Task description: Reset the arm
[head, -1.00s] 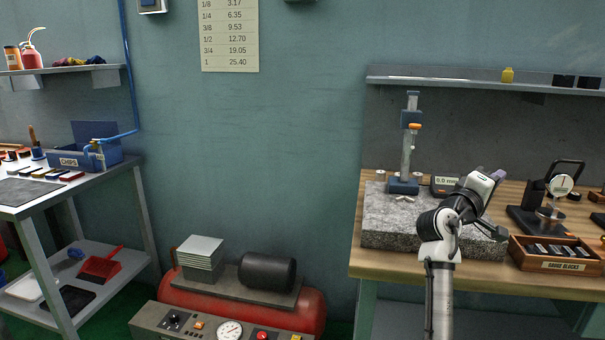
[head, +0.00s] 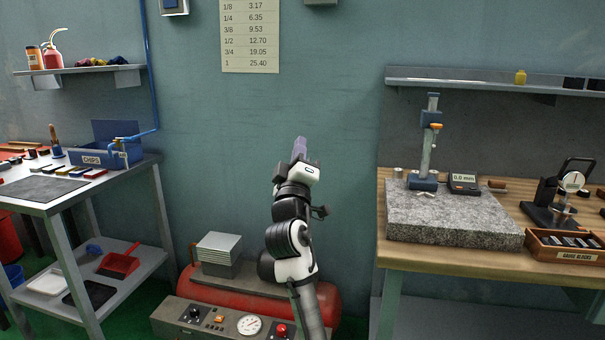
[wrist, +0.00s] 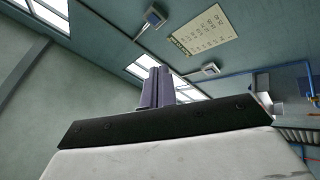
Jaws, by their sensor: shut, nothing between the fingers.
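My gripper (head: 299,148) is raised in front of the blue-green wall in the head view, between the two benches and above the red compressor. Its purple fingers point upward. In the wrist view the fingers (wrist: 157,88) stand close together with nothing between them. The wrist view looks up toward the wall, the ceiling and the windows. My arm bends up from the bottom of the head view and hides part of the compressor.
The compressor (head: 325,305) stands low behind my arm. At right, a wooden bench (head: 440,257) bears a granite plate (head: 455,222), a height gauge (head: 428,150) and a gauge block box (head: 570,255). At left stands a metal cart (head: 55,205) with a blue chips bin (head: 100,158). The wall around my gripper is clear.

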